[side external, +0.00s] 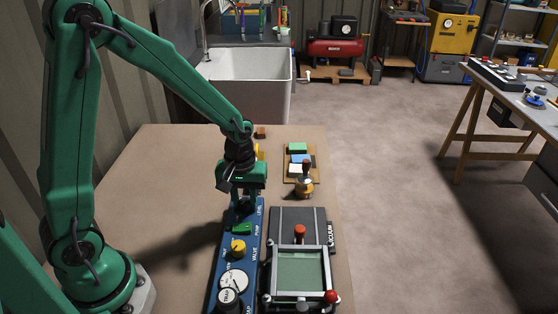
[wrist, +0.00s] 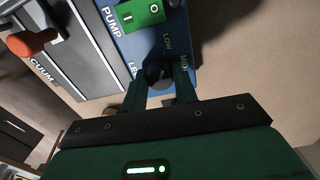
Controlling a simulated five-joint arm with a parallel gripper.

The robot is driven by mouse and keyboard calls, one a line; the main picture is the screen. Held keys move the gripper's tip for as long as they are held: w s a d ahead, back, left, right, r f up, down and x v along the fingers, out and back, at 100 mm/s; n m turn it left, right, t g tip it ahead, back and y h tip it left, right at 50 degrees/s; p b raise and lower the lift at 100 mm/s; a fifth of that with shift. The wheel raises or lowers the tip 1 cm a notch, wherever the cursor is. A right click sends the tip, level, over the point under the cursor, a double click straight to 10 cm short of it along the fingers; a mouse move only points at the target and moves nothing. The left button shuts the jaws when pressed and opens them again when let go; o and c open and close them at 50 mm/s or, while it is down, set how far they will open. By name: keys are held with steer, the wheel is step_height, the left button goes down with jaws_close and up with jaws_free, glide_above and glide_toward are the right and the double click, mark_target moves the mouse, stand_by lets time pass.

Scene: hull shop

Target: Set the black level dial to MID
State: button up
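The black level dial (wrist: 160,74) sits at the end of the blue control panel, partly hidden by my gripper. In the wrist view its visible part is dark, and I cannot make out its pointer. The words LOW (wrist: 167,43) and MID (wrist: 184,62) are printed on the panel around it. My gripper (wrist: 161,84) has one green finger on each side of the dial, close to it. Whether the fingers press on it is unclear. In the side external view my gripper (side external: 238,198) is down at the panel's far end and hides the dial.
The blue panel (side external: 256,225) also carries a green pump switch (side external: 242,229), a yellow valve knob (side external: 238,246) and a white round gauge (side external: 233,281). The vacuum unit (side external: 297,217) with a red-knobbed lever stands close on the right. Coloured blocks (side external: 298,148) lie beyond. The table's left side is bare.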

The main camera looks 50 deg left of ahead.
steer(key=shift+c, duration=0.7)
steer(key=shift+m, duration=0.3)
steer(key=m, duration=0.5)
steer(key=shift+a, duration=0.1)
steer(key=m, duration=0.6)
steer(key=o, duration=1)
steer(key=shift+c, duration=0.2)
steer(key=shift+r, duration=0.1)
